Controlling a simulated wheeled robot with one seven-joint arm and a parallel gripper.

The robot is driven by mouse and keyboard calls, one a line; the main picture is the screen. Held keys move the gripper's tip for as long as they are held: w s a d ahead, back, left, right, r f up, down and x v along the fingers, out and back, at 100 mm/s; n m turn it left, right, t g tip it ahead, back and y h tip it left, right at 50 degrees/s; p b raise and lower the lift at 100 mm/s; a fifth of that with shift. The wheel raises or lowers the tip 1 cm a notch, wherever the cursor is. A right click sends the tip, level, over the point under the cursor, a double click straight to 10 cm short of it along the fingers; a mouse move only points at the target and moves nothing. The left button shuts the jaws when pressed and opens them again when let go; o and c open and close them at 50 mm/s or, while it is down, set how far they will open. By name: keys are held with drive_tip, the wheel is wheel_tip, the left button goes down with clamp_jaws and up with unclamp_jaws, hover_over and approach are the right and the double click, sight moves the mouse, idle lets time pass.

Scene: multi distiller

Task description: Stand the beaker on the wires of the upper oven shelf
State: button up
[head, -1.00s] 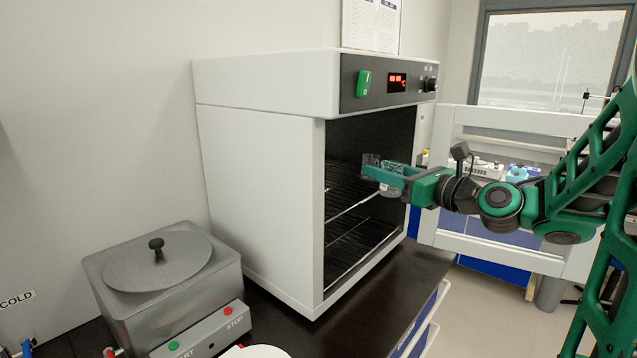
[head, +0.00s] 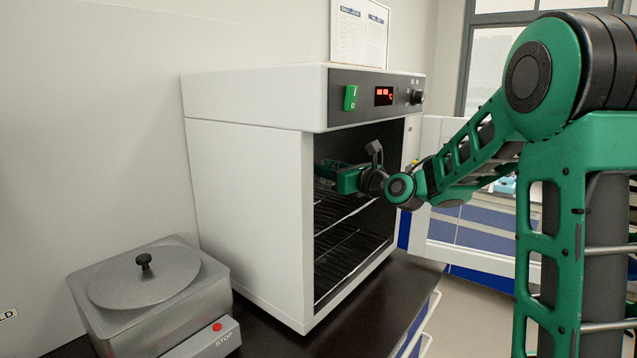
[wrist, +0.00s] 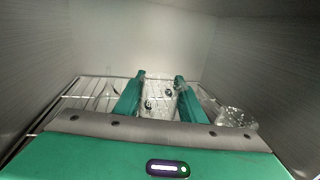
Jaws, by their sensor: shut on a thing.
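The oven (head: 245,175) stands open at the front, with wire shelves inside. My gripper (head: 325,172) is inside the upper part of the oven, above the upper wire shelf (head: 335,210). In the wrist view, my gripper (wrist: 160,78) is shut on the clear glass beaker (wrist: 160,97), which sits between the two green fingers. The upper shelf wires (wrist: 75,98) show below and around the fingers. The beaker's base is hidden, so I cannot tell if it touches the wires. The beaker cannot be made out in the head view.
A clear glass vessel (wrist: 236,118) is right of my fingers in the wrist view; a faint glass shape (wrist: 104,94) is at left. The oven's open door (head: 470,225) is at the right. A steel lidded bath (head: 145,290) stands left of the oven on the dark bench.

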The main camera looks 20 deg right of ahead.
drive_tip(key=shift+w+a, duration=0.15)
drive_tip(key=shift+w, duration=0.15)
drive_tip(key=f, duration=0.3)
drive_tip(key=shift+w+a+f, duration=0.1)
drive_tip(key=shift+w+f, duration=0.15)
drive_tip(key=shift+w, duration=0.05)
drive_tip(key=o, duration=1.1)
drive_tip(key=shift+c, duration=0.2)
drive_tip(key=shift+s, duration=0.1)
drive_tip(key=v, duration=1.2)
